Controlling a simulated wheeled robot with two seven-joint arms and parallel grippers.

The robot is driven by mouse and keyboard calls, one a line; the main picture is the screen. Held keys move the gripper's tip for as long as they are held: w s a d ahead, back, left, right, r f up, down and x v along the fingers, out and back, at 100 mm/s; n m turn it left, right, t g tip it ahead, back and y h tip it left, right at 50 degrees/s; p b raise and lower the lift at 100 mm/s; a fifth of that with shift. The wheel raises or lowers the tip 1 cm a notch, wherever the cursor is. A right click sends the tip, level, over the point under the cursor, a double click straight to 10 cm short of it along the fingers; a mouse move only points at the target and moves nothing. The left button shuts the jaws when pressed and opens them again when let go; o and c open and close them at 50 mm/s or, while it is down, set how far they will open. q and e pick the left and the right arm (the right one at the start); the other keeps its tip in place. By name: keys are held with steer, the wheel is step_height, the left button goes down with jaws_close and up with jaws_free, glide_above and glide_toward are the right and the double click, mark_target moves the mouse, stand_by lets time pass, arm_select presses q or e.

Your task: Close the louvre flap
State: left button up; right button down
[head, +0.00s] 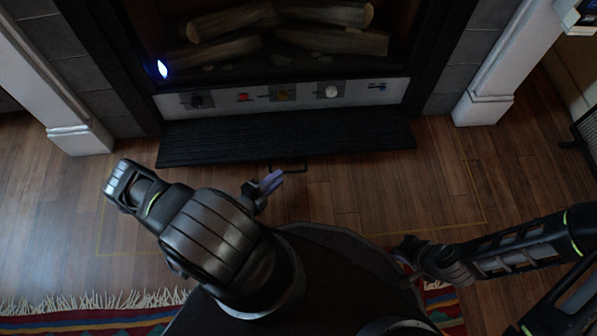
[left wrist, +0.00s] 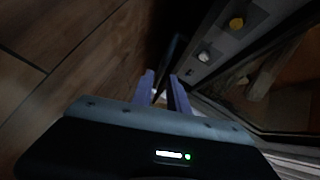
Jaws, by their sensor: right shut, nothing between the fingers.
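The louvre flap (head: 285,140) is a long black slatted panel below the fireplace control strip. In the head view it stands out from the fireplace front, open. A thin dark handle (head: 289,169) sticks out from its front edge. My left gripper (head: 271,183) is just in front of the flap, close beside the handle. In the left wrist view its two purple fingers (left wrist: 163,85) are apart, with a dark bar (left wrist: 174,52) beyond them; I cannot tell whether this is the flap or its handle. My right gripper (head: 407,247) is shut and empty, low at the right, away from the flap.
A pale control strip (head: 283,96) with several knobs runs above the flap, and logs (head: 330,40) lie in the fireplace. White pillars (head: 490,95) stand either side. A striped rug (head: 80,318) lies at the lower left.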

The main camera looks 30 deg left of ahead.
mark_target(286, 145)
arm_select(q)
steer(key=shift+w+d+f+b, duration=0.2)
steer(key=shift+w+b, duration=0.1)
steer(key=shift+w, duration=0.25)
steer(key=b+x, duration=0.2)
steer(key=x, duration=0.4)
steer(key=shift+w, duration=0.3)
steer(key=shift+c, duration=0.3)
jaws_close()
stand_by(0.6)
